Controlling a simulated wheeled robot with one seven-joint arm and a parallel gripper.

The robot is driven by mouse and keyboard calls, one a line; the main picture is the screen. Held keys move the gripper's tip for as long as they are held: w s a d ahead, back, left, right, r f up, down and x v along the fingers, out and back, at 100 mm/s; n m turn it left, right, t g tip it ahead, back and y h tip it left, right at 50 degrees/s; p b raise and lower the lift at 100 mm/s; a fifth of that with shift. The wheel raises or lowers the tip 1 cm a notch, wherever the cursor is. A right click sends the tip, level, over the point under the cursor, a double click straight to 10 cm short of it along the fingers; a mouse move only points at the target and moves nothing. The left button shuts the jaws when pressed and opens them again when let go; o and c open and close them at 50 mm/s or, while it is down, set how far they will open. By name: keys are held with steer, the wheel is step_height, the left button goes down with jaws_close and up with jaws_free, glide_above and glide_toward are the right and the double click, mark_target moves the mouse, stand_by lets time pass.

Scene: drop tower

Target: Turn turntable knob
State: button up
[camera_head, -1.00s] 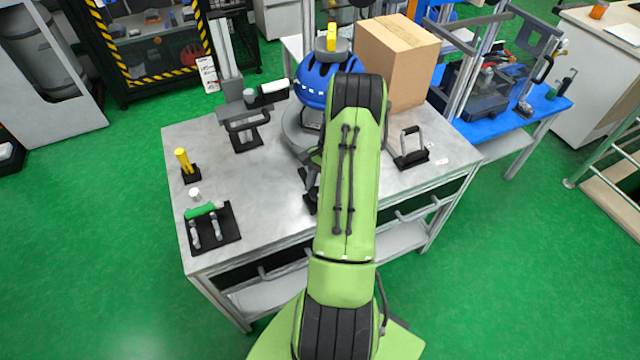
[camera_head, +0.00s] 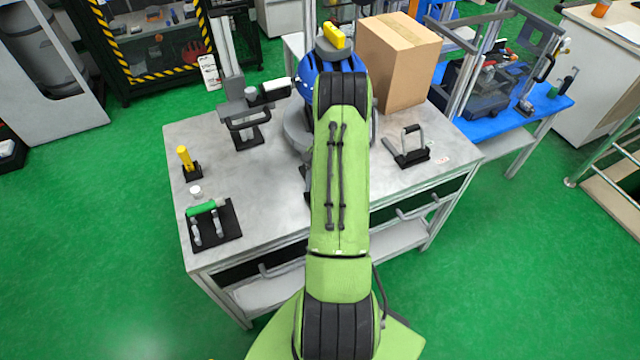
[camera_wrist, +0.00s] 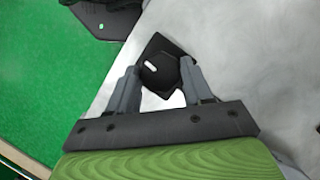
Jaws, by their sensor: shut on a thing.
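In the wrist view a black knob (camera_wrist: 166,70) with a small white mark sits between the two grey fingers of my gripper (camera_wrist: 159,82). The fingers are shut on it, one on each side. In the head view my green arm hides the knob and my gripper. The grey round turntable (camera_head: 294,130) shows only in part at the left of my arm, at the back of the table. A blue helmet (camera_head: 305,82) stands above it, largely covered by my arm. A yellow block (camera_head: 334,36) on a grey piece tops the helmet.
A cardboard box (camera_head: 395,65) stands at the back right of the grey table (camera_head: 270,200). A black handled fixture (camera_head: 410,150) is to the right. A clamp stand (camera_head: 245,120), a yellow post (camera_head: 186,160) and a green-handled tool holder (camera_head: 213,225) are to the left.

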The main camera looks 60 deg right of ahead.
steer(key=shift+a+f+n, duration=0.1)
steer(key=shift+a+n, duration=0.05)
steer(key=shift+n, duration=0.15)
stand_by(1.2)
steer(key=o, duration=1)
steer(key=p+v, duration=0.1)
steer(key=v, duration=0.7)
steer(key=p+v, duration=0.2)
steer(key=v, duration=0.6)
steer(key=shift+w+f+p, duration=0.1)
steer(key=shift+w+p, duration=0.1)
steer(key=shift+p, duration=0.1)
